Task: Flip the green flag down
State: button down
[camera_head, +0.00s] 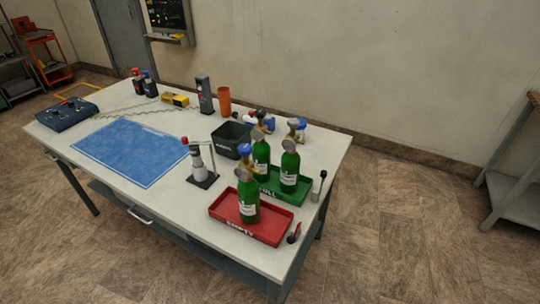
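A small dark upright lever or flag (321,184) on a pale base stands at the right edge of the table, beside the green tray (301,199) marked FULL. It is too small for me to tell whether any part of it is green. A second small dark and red piece (294,233), tilted, sits at the near right corner, beside the red tray (225,219) marked EMPTY. Green bottles (290,168) stand in the green tray, and one green bottle (248,206) stands in the red tray. My gripper is not in view.
The white table (130,178) also bears a blue mat (130,150), a dark bin (231,138), a small stand (203,180), an orange cup (224,100) and a blue box (67,115). The floor right of the table is clear up to a bench (515,180).

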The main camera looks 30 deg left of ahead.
aim_at(323, 173)
jog(key=i+l+u, duration=0.25)
jog(key=i+u, duration=0.25)
jog(key=i+l+u, duration=0.75)
jog(key=l+u, duration=0.2)
jog(key=j, duration=0.1)
